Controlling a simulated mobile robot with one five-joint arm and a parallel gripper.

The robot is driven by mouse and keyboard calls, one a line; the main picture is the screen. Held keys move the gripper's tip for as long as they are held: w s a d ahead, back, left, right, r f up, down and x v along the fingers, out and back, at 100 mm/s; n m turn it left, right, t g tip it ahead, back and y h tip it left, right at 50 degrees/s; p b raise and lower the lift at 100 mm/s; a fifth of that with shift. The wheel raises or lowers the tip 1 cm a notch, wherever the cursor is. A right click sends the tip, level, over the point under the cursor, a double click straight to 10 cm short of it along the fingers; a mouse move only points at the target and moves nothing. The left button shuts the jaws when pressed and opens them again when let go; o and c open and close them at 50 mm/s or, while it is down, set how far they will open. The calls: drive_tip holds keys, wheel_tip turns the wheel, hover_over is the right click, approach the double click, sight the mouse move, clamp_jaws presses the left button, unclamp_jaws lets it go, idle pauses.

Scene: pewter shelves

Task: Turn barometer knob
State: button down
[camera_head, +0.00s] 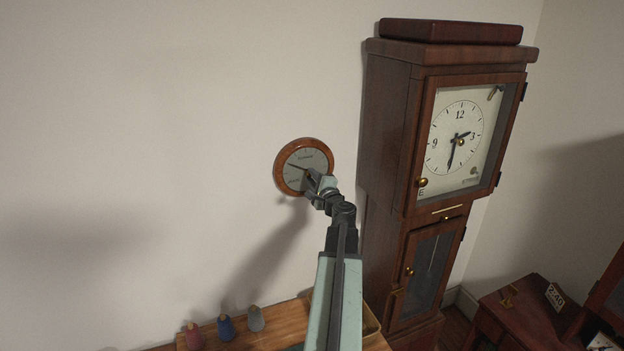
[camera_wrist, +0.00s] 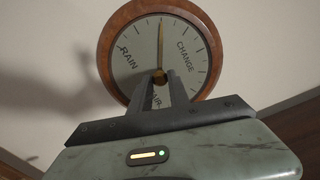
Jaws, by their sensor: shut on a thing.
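The barometer (camera_head: 289,178) is a round dial with a wooden rim, mounted on the wall left of the tall clock. In the wrist view the barometer (camera_wrist: 127,60) shows a grey face with "RAIN" and "CHANGE" readable and a third word partly hidden by my fingers. The small brass knob (camera_wrist: 159,76) sits at the dial's centre, between my fingertips. My gripper (camera_wrist: 161,78) is shut on the knob. In the head view my gripper (camera_head: 314,178) reaches the dial's centre and covers its lower right part; the knob is hidden there.
A tall wooden clock (camera_head: 390,130) stands close to the right of my arm. Below the barometer is a wooden surface (camera_head: 285,320) with several small coloured items, including a blue one (camera_head: 226,328). A reddish table (camera_head: 520,320) is at lower right. The wall to the left is bare.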

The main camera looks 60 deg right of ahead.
idle(0.4)
drive_tip(key=c, duration=1.2)
unclamp_jaws()
drive_tip(key=shift+c, duration=0.2)
drive_tip(key=v, duration=0.8)
drive_tip(key=shift+w, duration=0.2)
